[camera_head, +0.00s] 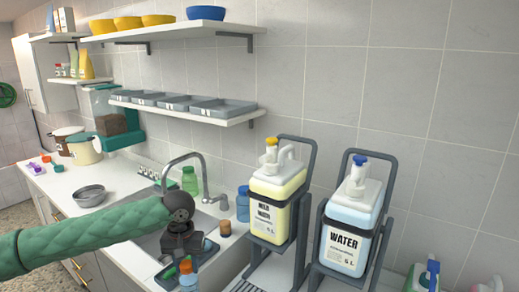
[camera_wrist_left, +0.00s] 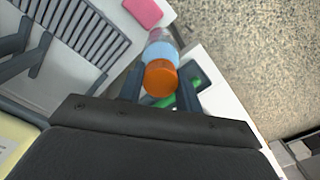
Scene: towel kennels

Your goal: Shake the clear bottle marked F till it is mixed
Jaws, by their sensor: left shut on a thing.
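My left gripper (camera_head: 184,254) reaches in over the counter by the sink, pointing down. It is shut on a small clear bottle (camera_head: 188,282) with an orange cap. In the left wrist view, the bottle (camera_wrist_left: 161,50) sits between the two dark fingers, its cap (camera_wrist_left: 160,78) nearest the camera and pale blue showing in its body. No letter F can be read on it in either view. Its lower end is cut off by the edge in the head view. My right gripper is not in view.
A sink (camera_head: 150,245) with a tap (camera_head: 185,163) lies behind the gripper. A blue bottle (camera_head: 243,205) and a brown-capped jar (camera_head: 225,229) stand close behind. Shelves hang above.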

